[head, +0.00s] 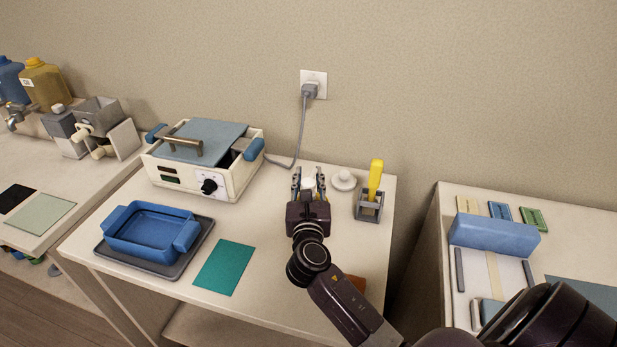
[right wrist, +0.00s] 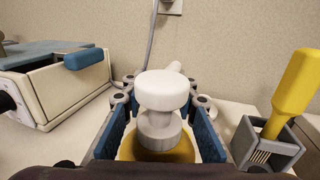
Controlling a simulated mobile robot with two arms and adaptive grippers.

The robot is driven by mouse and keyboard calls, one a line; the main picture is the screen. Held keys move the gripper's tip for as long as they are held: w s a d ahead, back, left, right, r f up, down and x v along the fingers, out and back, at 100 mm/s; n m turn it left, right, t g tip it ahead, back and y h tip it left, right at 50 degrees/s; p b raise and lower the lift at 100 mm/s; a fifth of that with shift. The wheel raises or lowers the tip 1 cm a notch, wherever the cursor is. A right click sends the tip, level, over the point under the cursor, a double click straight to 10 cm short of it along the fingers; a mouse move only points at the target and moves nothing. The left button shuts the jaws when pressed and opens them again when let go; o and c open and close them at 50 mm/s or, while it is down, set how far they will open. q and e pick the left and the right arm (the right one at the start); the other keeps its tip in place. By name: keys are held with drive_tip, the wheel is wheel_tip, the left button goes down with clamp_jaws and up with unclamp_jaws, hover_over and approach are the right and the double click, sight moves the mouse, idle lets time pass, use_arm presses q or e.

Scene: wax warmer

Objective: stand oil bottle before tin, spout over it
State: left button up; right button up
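The oil bottle (right wrist: 155,150) has an amber body, a grey collar and a white pump cap (right wrist: 152,90). It stands between the two blue-padded fingers of my right gripper (right wrist: 160,125). I cannot tell whether the pads press on it. A pale rounded piece behind the cap may be its spout; the cap hides most of it. In the head view my right gripper (head: 309,186) is at the back right of the table, with the white cap (head: 309,183) between its fingers. The blue tin (head: 151,231) with two side handles sits at the front left. My left gripper is out of view.
The tin's dark tray (head: 190,255) has a teal mat (head: 224,267) to its right. The wax warmer (head: 205,170) stands behind, its cord running to the wall. A white round piece (head: 344,180) and a grey holder (head: 369,207) with a yellow-handled tool are near the gripper.

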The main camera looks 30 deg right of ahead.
drive_tip(key=b+v, duration=0.2)
drive_tip(key=v, duration=1)
drive_tip(key=shift+r, duration=0.1)
